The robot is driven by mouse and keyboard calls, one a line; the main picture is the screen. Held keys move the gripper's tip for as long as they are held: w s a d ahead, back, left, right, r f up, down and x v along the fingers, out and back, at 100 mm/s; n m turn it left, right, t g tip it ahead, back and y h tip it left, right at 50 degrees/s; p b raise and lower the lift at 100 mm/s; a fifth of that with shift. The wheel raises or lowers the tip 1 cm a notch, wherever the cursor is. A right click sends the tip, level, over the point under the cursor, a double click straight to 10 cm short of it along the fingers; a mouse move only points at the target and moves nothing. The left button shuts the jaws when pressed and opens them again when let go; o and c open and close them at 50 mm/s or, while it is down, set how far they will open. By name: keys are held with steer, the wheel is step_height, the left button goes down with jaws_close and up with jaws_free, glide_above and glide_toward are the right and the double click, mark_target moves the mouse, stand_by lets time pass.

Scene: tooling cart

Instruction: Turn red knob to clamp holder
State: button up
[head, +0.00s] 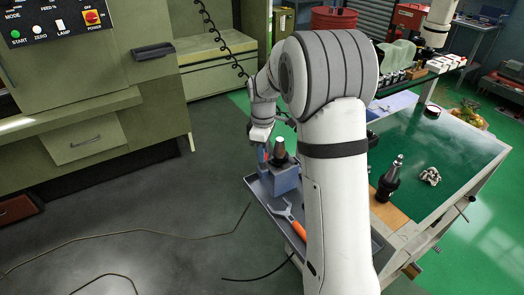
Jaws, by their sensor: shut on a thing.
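A blue-grey clamping fixture (284,180) stands on the grey tray (262,195) at the cart's left end. A dark, brownish tapered holder (278,147) stands upright in its top. My gripper (262,162) points down at the fixture's left side, close against it. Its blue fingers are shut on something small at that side. The red knob cannot be made out; the fingers seem to hide it, and its turn angle cannot be told.
An orange-handled wrench (292,222) lies on the tray in front of the fixture. Another dark tool holder (390,180) stands on the cart's wooden strip, right of my arm. A crumpled silvery piece (430,176) lies on the green top.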

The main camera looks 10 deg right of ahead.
steer(key=o, duration=1)
step_height(320, 180, up, 7)
steer(key=shift+r+b, duration=0.2)
steer(key=shift+b, duration=0.25)
steer(key=shift+r, duration=0.2)
steer(key=shift+s+r, duration=0.1)
steer(key=s+m+t, duration=0.3)
steer(key=s+m, duration=0.9)
steer(key=s, duration=1.6)
steer(key=shift+s+a+r, duration=0.15)
steer(key=shift+s+r, duration=0.1)
steer(key=shift+r, duration=0.1)
